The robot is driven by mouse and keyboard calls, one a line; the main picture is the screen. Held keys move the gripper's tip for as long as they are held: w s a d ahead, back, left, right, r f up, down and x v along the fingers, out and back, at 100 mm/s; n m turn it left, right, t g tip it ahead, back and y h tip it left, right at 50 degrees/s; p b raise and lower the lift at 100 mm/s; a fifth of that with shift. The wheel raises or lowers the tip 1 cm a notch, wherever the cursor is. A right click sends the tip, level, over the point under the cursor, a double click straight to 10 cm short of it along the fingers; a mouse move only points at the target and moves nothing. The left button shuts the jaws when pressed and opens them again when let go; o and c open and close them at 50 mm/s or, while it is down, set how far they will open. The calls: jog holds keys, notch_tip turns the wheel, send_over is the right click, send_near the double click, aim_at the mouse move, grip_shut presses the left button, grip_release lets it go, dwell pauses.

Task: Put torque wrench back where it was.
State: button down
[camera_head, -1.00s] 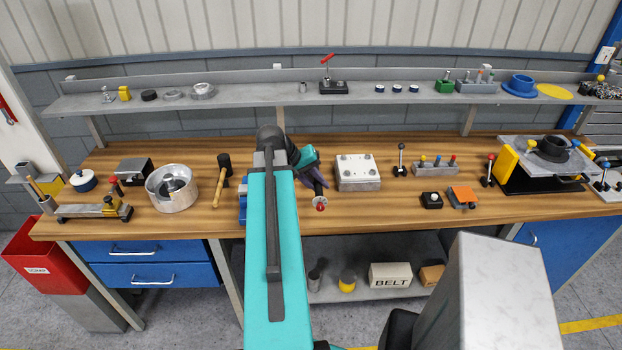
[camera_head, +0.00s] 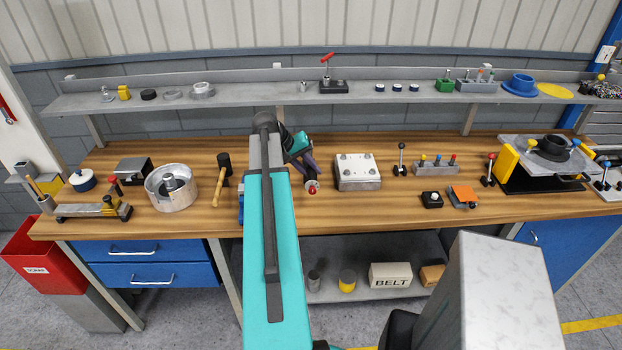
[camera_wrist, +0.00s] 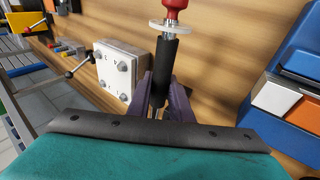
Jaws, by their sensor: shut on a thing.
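The tool in my grip, taken as the torque wrench (camera_wrist: 165,62), has a black handle, a pale disc and a red end. My gripper (camera_wrist: 164,100) is shut on its black handle with purple fingers. In the head view my gripper (camera_head: 308,166) is over the middle of the bench, left of the white plate block, and the wrench's red end (camera_head: 312,187) points toward the front. The wrench's other end is hidden behind the fingers and wrist. I cannot tell whether the wrench touches the bench.
The wooden bench (camera_head: 330,208) is bare in front of the white block (camera_head: 358,172). A blue bin-like object (camera_wrist: 294,90) stands right of the wrench in the wrist view, mostly hidden by my arm in the head view. A mallet (camera_head: 222,180) lies left.

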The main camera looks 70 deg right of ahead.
jog(key=shift+f+b, duration=0.9)
jog(key=shift+f, duration=0.75)
jog(key=shift+f+b, duration=0.35)
jog(key=shift+f, duration=0.3)
jog(key=c, duration=1.6)
grip_release()
jog(key=shift+r, duration=0.1)
jog(key=shift+r+p, duration=0.4)
jog(key=shift+r, duration=0.25)
jog(key=shift+b+v, duration=1.7)
jog(key=shift+v, duration=4.2)
jog(key=shift+a+f, duration=0.1)
